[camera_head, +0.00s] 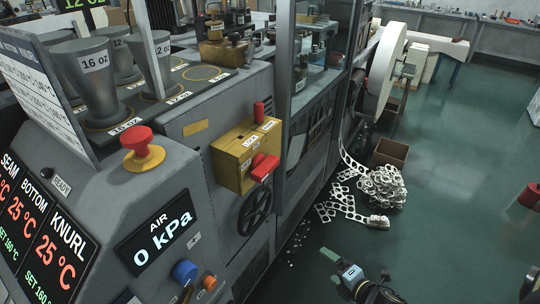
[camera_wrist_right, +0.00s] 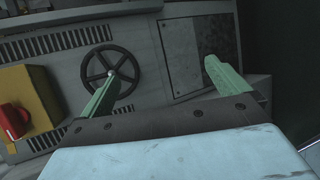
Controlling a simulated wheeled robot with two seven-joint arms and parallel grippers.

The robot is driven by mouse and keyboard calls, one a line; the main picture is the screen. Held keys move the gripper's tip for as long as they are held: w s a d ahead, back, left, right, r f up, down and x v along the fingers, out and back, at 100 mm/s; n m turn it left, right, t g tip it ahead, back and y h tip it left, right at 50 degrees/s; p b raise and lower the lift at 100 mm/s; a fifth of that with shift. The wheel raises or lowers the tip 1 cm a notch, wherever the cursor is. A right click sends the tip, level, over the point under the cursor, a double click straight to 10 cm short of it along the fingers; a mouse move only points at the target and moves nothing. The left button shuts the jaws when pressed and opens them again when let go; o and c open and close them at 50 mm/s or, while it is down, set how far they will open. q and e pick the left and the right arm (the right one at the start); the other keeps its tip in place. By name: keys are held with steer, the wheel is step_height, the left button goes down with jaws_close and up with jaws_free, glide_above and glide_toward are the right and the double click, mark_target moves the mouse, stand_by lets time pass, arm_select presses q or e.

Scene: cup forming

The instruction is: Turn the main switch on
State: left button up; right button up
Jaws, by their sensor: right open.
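The main switch is a red handle (camera_head: 264,167) on the front of a yellow box (camera_head: 232,160) fixed to the grey machine. The red handle (camera_wrist_right: 14,120) and the yellow box (camera_wrist_right: 38,95) also show at the left edge of the right wrist view. My right gripper (camera_head: 332,267) is low over the floor, to the right of and below the box, and apart from it. In the right wrist view its two green fingers (camera_wrist_right: 160,68) are spread with nothing between them. My left gripper is in neither view.
A dark handwheel (camera_head: 255,210) sits below the yellow box. A red-and-yellow mushroom button (camera_head: 142,148) is on the control panel. The air display (camera_head: 160,232) reads 0 kPa. Punched white scrap (camera_head: 380,187) lies piled on the floor.

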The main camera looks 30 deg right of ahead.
steer(key=w+a+r+n+t+y+p, duration=0.1)
steer(key=w+r+n+t+y+p, duration=0.25)
steer(key=r+n, duration=1.05)
steer(key=n+g+y, duration=0.1)
steer(key=n+y, duration=0.4)
steer(key=n, duration=0.2)
glide_toward(271, 169)
steer(key=shift+h, duration=0.25)
steer(key=p+x, duration=0.3)
steer(key=x, duration=0.5)
steer(key=shift+w+a+r+p, duration=0.1)
steer(key=shift+r+p, duration=0.1)
steer(key=shift+p, duration=0.1)
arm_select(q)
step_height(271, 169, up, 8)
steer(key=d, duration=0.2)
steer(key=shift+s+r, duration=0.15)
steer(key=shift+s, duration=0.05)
arm_select(e)
steer(key=shift+w+a+f, duration=0.1)
steer(key=shift+w+a, duration=0.3)
steer(key=shift+w, duration=0.15)
steer(key=shift+c, duration=0.4)
steer(key=c, duration=0.9)
